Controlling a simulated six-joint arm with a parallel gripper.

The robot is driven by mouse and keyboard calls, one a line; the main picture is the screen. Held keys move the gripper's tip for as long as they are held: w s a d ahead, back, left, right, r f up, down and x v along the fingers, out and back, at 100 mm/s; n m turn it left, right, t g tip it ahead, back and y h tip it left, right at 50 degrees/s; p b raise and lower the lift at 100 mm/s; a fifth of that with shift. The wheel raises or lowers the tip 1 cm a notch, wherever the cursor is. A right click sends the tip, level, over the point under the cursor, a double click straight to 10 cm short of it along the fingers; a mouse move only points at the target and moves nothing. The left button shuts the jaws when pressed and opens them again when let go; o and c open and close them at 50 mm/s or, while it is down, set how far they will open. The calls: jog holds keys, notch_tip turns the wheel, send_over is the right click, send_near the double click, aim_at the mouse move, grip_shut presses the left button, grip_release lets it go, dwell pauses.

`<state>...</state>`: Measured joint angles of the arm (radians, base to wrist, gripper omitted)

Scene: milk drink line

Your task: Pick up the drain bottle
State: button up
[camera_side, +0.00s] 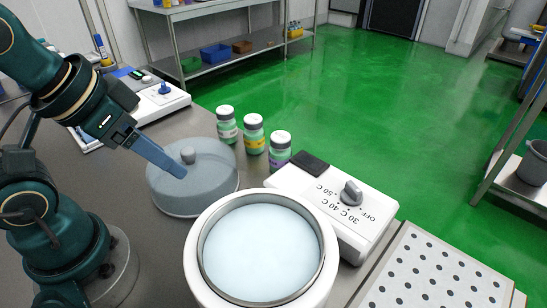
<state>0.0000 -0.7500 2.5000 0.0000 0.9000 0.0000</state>
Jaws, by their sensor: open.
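Three small bottles with white caps stand upright in a row near the back edge of the table: a green one with a whitish label (227,128), one with a yellow label (253,137), and one with a purple label (280,150). I cannot tell which of them, if any, is the drain bottle. My gripper (180,172) reaches in from the left, open and empty. Its fingers are seen nearly edge-on, above or in front of the grey domed lid (205,190). The gripper is left of the bottles and apart from them.
A white pot of milky liquid (262,250) stands at the front, beside a white heater box with a dial (335,205). A perforated white tray (440,265) lies at the lower right. A white device (160,105) sits behind my arm. The grey table (185,125) is bare left of the bottles.

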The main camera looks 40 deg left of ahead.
jog(key=o, duration=0.4)
jog(key=shift+c, duration=0.2)
jog(key=w+a+r+m+y, duration=0.1)
jog(key=w+r+m, duration=0.4)
jog(key=m, duration=0.5)
jog(key=m+g+y, duration=0.1)
jog(key=m+y, duration=0.1)
jog(key=m, duration=1.4)
send_over(281, 136)
jog(key=s, duration=0.3)
notch_tip(281, 136, down, 4)
jog(key=shift+m+g, duration=0.5)
jog(key=shift+g, duration=0.2)
jog(key=f, duration=0.2)
jog(key=w+f, duration=0.1)
jog(key=f, duration=0.1)
jog(key=d+f, duration=0.1)
jog(key=f, duration=0.1)
jog(key=shift+w, duration=0.4)
jog(key=shift+f, duration=0.3)
jog(key=shift+x, duration=2.3)
